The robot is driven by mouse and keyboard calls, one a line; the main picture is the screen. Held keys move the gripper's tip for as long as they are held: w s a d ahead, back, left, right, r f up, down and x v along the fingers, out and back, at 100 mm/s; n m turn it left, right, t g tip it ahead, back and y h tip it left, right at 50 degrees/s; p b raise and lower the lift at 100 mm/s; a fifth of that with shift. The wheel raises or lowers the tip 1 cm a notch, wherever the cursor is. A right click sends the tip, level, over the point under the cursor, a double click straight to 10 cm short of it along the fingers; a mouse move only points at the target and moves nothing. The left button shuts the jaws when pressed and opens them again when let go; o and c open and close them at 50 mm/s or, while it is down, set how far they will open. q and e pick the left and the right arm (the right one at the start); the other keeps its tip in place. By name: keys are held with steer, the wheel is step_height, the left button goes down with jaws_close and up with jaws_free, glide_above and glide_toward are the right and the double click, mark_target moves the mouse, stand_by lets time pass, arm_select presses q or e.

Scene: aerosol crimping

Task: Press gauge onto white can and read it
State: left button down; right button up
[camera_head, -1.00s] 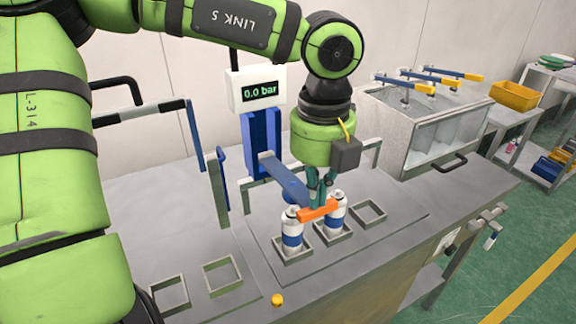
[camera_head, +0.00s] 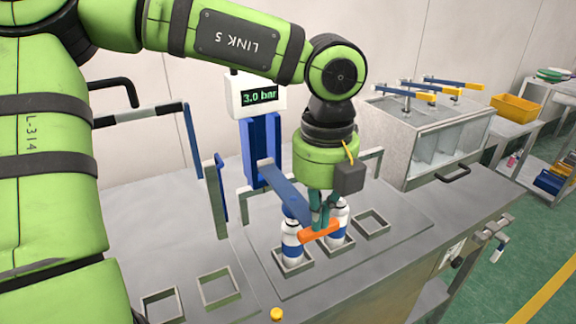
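The gauge display (camera_head: 260,98) stands at the back on a blue post (camera_head: 262,140) and reads 3.0 bar. A blue lever (camera_head: 285,190) slopes from the post down to an orange handle (camera_head: 319,233). A white can with a blue band (camera_head: 292,245) stands upright in a square holder under the lever; its top is partly covered. A second white and blue can (camera_head: 338,222) stands behind the handle in the neighbouring holder, partly hidden. My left gripper (camera_head: 320,222) points down with its fingers closed around the orange handle. My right gripper is not in view.
Empty square holders are at the right (camera_head: 371,224) and front left (camera_head: 218,287). A yellow button (camera_head: 277,314) is at the front edge. A steel tank with yellow-handled levers (camera_head: 430,130) stands at the back right. A yellow bin (camera_head: 515,108) sits beyond it.

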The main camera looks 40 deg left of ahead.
arm_select(q)
steer(key=shift+r, duration=0.1)
step_height(320, 180, up, 14)
steer(key=a+p, duration=0.2)
steer(key=p, duration=0.7)
steer(key=shift+w+p, duration=0.35)
steer(key=shift+w, duration=0.1)
